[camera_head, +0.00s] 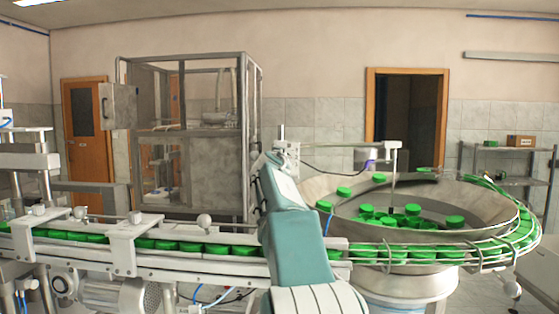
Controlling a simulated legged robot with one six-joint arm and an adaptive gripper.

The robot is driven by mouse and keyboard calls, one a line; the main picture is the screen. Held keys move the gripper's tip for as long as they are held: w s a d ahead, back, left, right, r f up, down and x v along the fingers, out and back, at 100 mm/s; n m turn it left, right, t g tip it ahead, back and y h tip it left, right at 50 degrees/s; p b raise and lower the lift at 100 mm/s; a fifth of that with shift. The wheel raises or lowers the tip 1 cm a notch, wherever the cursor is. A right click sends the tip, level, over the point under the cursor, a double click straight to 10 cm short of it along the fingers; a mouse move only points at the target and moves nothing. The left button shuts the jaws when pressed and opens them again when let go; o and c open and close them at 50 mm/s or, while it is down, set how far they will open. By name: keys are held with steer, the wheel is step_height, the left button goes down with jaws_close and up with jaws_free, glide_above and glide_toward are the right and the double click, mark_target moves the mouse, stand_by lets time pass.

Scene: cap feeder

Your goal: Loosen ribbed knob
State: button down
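No knob with clearly visible ribs can be made out. Several small pale round knobs sit along the conveyor's guide rail: one stands alone (204,220), one is on the white bracket (135,217), and another is farther left (80,212). They are too small to tell whether they are ribbed. A teal and white body (295,235), which looks like a link of my arm, rises in front of the conveyor at the middle and hides part of it. My gripper's fingers do not show.
A conveyor (190,262) with a row of green caps (165,244) crosses the left side. A large metal bowl (480,205) holds loose green caps (405,215) at the right, with a curved railed track around it. A framed glass cabinet (195,140) stands behind the conveyor.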

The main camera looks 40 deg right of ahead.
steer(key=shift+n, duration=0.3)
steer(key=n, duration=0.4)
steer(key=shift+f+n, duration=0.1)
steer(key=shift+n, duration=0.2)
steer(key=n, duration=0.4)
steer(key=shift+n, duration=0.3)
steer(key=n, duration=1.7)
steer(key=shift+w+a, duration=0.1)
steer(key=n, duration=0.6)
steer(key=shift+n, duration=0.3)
